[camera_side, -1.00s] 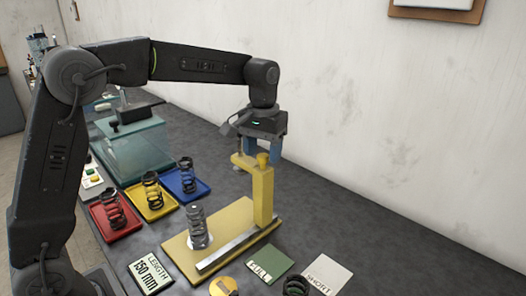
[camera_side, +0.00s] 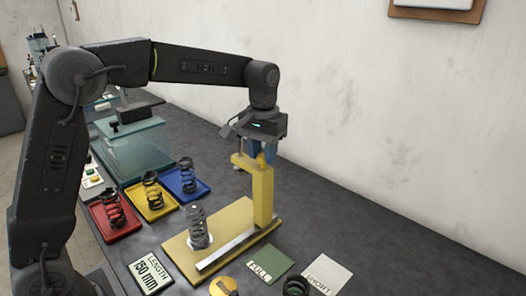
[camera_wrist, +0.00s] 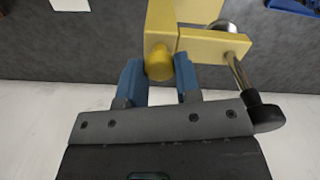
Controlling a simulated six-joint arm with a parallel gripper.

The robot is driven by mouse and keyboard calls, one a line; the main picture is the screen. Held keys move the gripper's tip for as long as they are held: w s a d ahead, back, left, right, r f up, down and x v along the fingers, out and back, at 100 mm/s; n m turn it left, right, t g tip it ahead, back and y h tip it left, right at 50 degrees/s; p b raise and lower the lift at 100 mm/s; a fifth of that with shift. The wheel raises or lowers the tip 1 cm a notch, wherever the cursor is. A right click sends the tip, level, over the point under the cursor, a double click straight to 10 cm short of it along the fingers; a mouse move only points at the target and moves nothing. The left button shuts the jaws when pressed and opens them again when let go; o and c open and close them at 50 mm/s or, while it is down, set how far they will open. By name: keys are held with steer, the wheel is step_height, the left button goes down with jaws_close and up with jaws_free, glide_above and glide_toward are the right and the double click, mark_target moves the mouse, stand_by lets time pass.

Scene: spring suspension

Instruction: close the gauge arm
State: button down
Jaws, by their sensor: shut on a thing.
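The gauge has a yellow post (camera_side: 263,195) on a yellow base plate (camera_side: 180,243). Its short yellow gauge arm (camera_side: 243,161) sticks out to the left from the post's top; in the wrist view the arm (camera_wrist: 212,46) runs to the right. A thin metal rod (camera_wrist: 238,72) passes through its end, with a round silver foot (camera_wrist: 222,26) below. My gripper (camera_wrist: 160,76) has its blue fingers either side of the round yellow knob (camera_wrist: 160,64) on top, shut on it. In the side view the fingers partly hide the knob. A grey coil spring (camera_side: 197,228) stands upright on the plate.
Springs stand in red (camera_side: 114,229), yellow (camera_side: 153,208) and blue (camera_side: 186,193) trays at left. Behind them is a clear case (camera_side: 138,147). A green card (camera_side: 268,265), a white card (camera_side: 327,273) and a dark spring (camera_side: 296,285) lie in front. The bench's right is clear.

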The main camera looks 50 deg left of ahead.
steer(key=s, duration=1.5)
steer(key=shift+s, duration=0.25)
steer(key=c, duration=0.8)
jaws_free()
step_height(320, 180, up, 14)
steer(key=shift+f, duration=0.1)
